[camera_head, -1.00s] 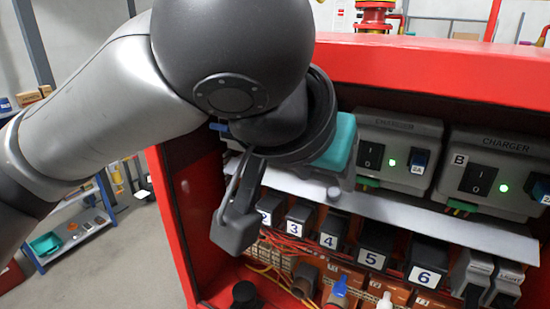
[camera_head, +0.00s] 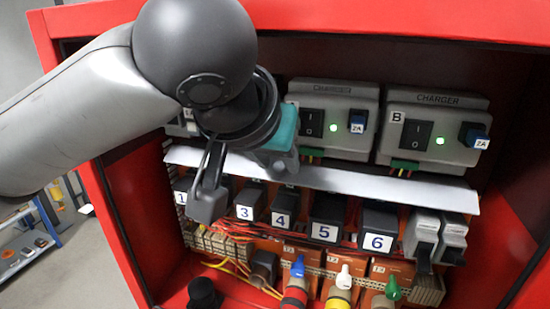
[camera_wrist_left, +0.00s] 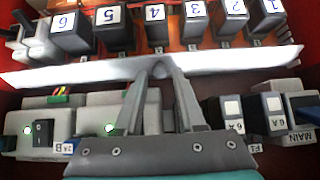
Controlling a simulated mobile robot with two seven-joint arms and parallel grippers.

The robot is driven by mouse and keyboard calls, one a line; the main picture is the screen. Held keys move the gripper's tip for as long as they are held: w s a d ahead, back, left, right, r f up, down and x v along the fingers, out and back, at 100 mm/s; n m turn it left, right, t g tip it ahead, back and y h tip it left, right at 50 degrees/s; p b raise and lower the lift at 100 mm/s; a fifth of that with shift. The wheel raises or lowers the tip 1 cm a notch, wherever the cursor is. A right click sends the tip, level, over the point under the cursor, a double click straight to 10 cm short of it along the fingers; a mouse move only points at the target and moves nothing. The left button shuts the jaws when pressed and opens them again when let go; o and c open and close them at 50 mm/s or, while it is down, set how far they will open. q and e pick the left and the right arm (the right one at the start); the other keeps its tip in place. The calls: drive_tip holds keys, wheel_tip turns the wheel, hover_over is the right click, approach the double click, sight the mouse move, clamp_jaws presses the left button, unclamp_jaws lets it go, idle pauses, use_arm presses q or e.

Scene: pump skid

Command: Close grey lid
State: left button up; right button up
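A long pale grey-white panel (camera_head: 330,181) runs across the red cabinet below the chargers. It stands out like a shelf and is the most lid-like thing I see; I cannot confirm that it is the grey lid. In the left wrist view, the panel (camera_wrist_left: 235,62) crosses behind my fingertips. My left gripper (camera_head: 207,205) hangs in front of its left part. My right gripper is out of view.
Two grey chargers (camera_head: 334,118) (camera_head: 432,130) with green lights sit above the panel. Black numbered blocks (camera_head: 326,218) and orange wiring lie below. Coloured plugs (camera_head: 297,290) stick out at the bottom. Red cabinet walls (camera_head: 128,200) bound the sides.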

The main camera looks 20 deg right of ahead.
use_arm(q)
clamp_jaws()
idle(0.3)
